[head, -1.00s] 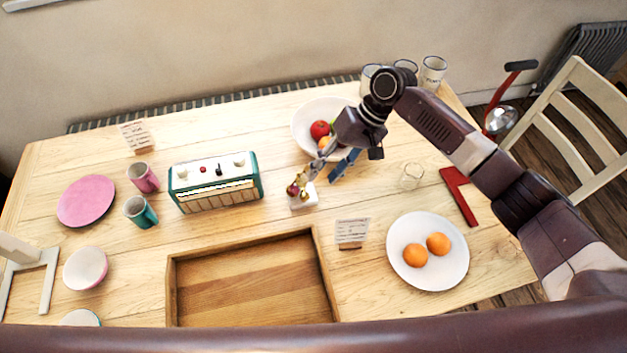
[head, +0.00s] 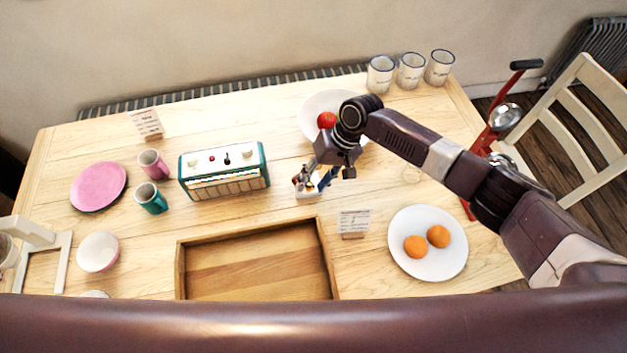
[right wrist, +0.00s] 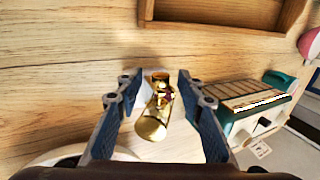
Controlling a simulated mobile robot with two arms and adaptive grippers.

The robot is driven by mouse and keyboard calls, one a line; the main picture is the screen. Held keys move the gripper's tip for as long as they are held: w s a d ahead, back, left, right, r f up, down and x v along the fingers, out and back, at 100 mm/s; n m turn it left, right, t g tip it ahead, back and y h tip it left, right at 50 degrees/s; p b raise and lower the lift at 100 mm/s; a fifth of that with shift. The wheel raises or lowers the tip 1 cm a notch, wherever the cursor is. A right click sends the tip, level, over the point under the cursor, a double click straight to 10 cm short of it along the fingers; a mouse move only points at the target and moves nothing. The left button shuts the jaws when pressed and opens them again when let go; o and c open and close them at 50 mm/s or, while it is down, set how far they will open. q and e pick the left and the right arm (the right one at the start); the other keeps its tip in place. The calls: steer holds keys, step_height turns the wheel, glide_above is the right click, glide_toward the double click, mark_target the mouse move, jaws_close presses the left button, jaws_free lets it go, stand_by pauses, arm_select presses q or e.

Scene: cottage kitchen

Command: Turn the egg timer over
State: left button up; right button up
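The egg timer is a small brass hourglass with a little dark red in its middle; it stands between my right fingers in the right wrist view (right wrist: 157,104). It is on a small white block (right wrist: 179,135), which also shows in the head view (head: 309,193). My right gripper (head: 315,182) is over the timer, its fingers on both sides of it. In the right wrist view the right gripper (right wrist: 157,92) is open, with a gap on each side of the timer. In the head view the fingers partly hide the timer. My left gripper is not in view.
A teal radio (head: 224,171) stands left of the timer. A white fruit bowl (head: 311,112) is behind, a wooden tray (head: 181,270) in front. A small card (head: 354,222) and a white plate (head: 428,272) with two oranges are at the front right. Three mugs (head: 410,71) stand at the back.

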jaws_close()
steer(key=shift+d+f+y+b, duration=0.15)
steer(key=shift+f+y+b, duration=0.25)
steer(key=shift+b, duration=0.45)
steer(key=y+b, duration=0.1)
steer(key=b, duration=0.1)
steer(key=y+b, duration=0.2)
steer(key=b, duration=0.1)
steer(key=g+y+b, duration=0.1)
steer(key=y+b, duration=0.1)
steer(key=shift+w+d+f, duration=0.15)
steer(key=shift+d+f, duration=0.1)
steer(key=shift+d, duration=0.05)
steer(key=shift+r+y+b, duration=0.2)
steer(key=shift+y+b, duration=0.3)
steer(key=shift+b, duration=0.45)
jaws_free()
